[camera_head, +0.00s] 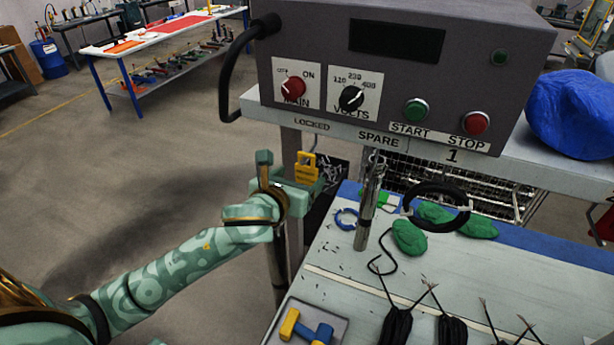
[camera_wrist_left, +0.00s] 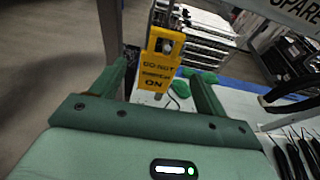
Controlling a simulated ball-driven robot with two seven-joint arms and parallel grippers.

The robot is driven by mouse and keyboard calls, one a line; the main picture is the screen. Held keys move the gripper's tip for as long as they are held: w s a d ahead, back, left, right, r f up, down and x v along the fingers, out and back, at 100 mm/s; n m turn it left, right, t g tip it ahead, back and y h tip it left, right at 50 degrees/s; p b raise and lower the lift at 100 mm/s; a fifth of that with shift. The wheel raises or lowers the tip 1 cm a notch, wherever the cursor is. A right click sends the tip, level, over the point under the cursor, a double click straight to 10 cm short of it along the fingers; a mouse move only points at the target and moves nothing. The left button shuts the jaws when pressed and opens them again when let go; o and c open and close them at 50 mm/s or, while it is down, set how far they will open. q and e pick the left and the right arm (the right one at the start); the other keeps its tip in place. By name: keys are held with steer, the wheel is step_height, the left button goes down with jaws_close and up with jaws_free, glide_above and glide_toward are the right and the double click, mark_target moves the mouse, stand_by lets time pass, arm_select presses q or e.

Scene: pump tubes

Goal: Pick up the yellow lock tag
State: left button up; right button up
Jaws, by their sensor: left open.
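The yellow lock tag (camera_head: 306,168) hangs upright under the front edge of the shelf, below the word LOCKED. In the left wrist view the tag (camera_wrist_left: 160,65) reads DO NOT SWITCH ON. My left gripper (camera_head: 297,184) is at the tag's lower part, coming in from the left. In the wrist view its two fingers (camera_wrist_left: 160,82) are spread, one on each side of the tag, with gaps visible between fingers and tag. The gripper is open and holds nothing. My right gripper is not in view.
A grey control box (camera_head: 400,60) with knobs and buttons stands on the shelf (camera_head: 350,135) above. Floor to the left is clear.

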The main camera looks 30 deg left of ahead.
mark_target(306, 169)
arm_select(q)
steer(key=x, duration=0.5)
steer(key=shift+w, duration=0.2)
steer(key=shift+s, duration=0.15)
steer(key=shift+c, duration=0.6)
steer(key=c, duration=0.9)
steer(key=shift+r, duration=0.1)
steer(key=shift+c, duration=0.2)
steer(key=shift+r, duration=0.3)
steer(key=s, duration=1.8)
steer(key=shift+d+r, duration=0.4)
steer(key=shift+d, duration=0.1)
